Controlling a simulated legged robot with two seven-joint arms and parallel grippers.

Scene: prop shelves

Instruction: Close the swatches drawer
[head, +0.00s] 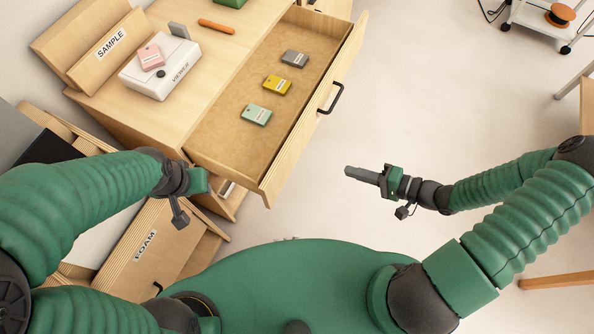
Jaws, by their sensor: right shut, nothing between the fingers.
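The wooden drawer (222,132) is pulled out of the cabinet (205,68). Inside it lie a grey swatch (295,58), a yellow swatch (277,85) and a mint green swatch (256,114). A black handle (331,98) is on its front panel. My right gripper (352,172) is shut and empty, out in front of the drawer and apart from it, to the lower right of the handle. My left gripper (222,184) is beside the drawer's near corner; its fingers are mostly hidden, so its opening does not show.
On the cabinet top are a white viewer box (160,75) with a pink swatch (151,57), an orange tool (216,26) and a SAMPLE block (110,45). A FOAM bin (150,250) is at lower left. A white cart (540,18) stands far right. The floor before the drawer is clear.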

